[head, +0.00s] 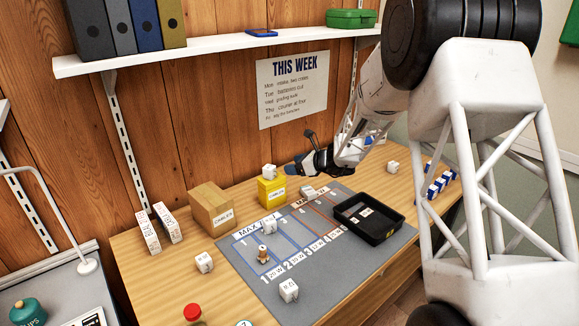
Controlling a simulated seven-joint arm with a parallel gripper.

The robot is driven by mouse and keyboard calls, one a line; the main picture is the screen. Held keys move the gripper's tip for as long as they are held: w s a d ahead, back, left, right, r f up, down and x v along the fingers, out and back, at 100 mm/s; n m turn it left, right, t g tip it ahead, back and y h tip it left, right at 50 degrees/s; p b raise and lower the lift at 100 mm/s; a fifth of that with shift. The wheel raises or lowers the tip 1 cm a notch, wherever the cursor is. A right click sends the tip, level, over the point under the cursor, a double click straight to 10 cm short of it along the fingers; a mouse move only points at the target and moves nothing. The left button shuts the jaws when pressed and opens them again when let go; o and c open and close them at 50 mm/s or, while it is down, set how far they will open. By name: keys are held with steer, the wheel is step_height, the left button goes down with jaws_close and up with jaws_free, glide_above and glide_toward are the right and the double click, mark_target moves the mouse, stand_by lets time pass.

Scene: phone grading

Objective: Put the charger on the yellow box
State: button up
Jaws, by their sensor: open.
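A brown cardboard box (212,209) stands left of the yellow box. A black tray (369,218) with small white pieces lies on the right of the grey mat (320,262). White upright boxes (148,231) stand at left. A shelf (215,52) hangs above.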

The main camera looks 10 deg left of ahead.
steer(key=shift+s+d+r, duration=0.1)
stand_by(0.8)
steer(key=s+d+r+n+g+h, duration=0.1)
steer(key=s+d+r+n, duration=0.3)
steer(key=s, duration=0.5)
steer(key=s+d+r+n+g+h, duration=0.1)
steer(key=s+d+r+n+h, duration=0.15)
steer(key=s+r, duration=0.4)
steer(key=s+d+r+n+g+h, duration=0.1)
steer(key=s+d+r+n, duration=0.3)
steer(key=s, duration=0.6)
steer(key=s+d+n+h, duration=0.2)
steer(key=s+d+n, duration=0.2)
steer(key=s, duration=0.6)
steer(key=s+d+n+h, duration=0.3)
steer(key=s+d, duration=0.3)
steer(key=s, duration=0.5)
steer(key=s+d+n+h, duration=0.3)
steer(key=s+d+n, duration=0.1)
steer(key=s, duration=0.6)
steer(key=shift+s+d+r+n, duration=0.15)
steer(key=shift+s+d+n, duration=0.25)
steer(key=shift+d, duration=0.25)
